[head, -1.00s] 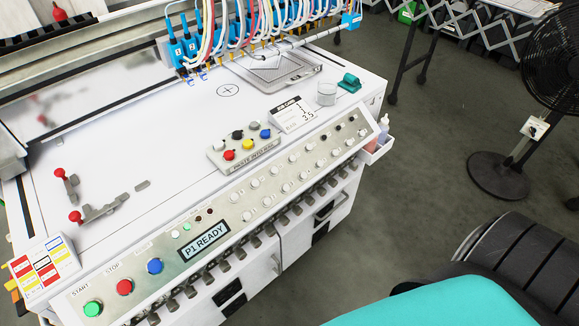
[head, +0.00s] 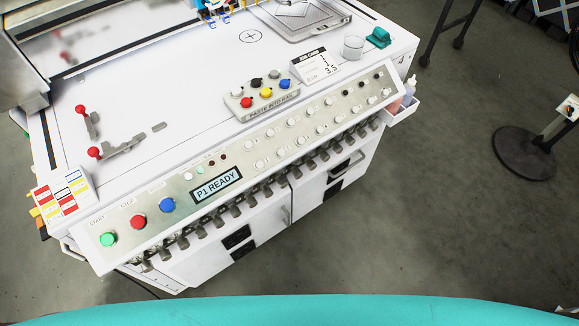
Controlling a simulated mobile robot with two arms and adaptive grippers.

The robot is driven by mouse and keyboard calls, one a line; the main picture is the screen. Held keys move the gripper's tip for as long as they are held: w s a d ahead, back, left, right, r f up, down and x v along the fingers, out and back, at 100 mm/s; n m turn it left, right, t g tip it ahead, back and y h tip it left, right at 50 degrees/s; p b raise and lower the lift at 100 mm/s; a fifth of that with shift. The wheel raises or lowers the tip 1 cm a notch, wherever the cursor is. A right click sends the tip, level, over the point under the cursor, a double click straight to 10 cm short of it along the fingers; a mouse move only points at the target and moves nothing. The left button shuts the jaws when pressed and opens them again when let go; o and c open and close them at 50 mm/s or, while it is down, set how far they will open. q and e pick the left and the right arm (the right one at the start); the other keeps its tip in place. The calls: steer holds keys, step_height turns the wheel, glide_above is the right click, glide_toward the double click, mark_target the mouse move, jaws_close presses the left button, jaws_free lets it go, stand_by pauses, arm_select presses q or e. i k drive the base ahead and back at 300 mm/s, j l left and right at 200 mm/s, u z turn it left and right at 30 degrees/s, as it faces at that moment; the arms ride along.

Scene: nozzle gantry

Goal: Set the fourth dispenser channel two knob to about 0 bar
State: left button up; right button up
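The control panel (head: 230,160) runs along the front edge of the white machine. Two rows of small white knobs sit on its right half, an upper-row knob (head: 292,123) and a lower-row knob (head: 301,141) among them. Their labels and pointer marks are too small to read, so I cannot tell which is the fourth dispenser channel two knob or its setting. The display (head: 216,186) reads "P1 READY". A job card (head: 315,65) on the table shows "BAR" and "3.5". Neither gripper is in view.
Green (head: 108,239), red (head: 138,221) and blue (head: 167,205) buttons are at the panel's left. A paste pod bar (head: 262,100) stands behind the knobs. A bottle bin (head: 402,108) sticks out at the right end. Floor before the machine is clear; a fan base (head: 525,155) stands right.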

mark_target(165, 255)
steer(key=u, duration=1.55)
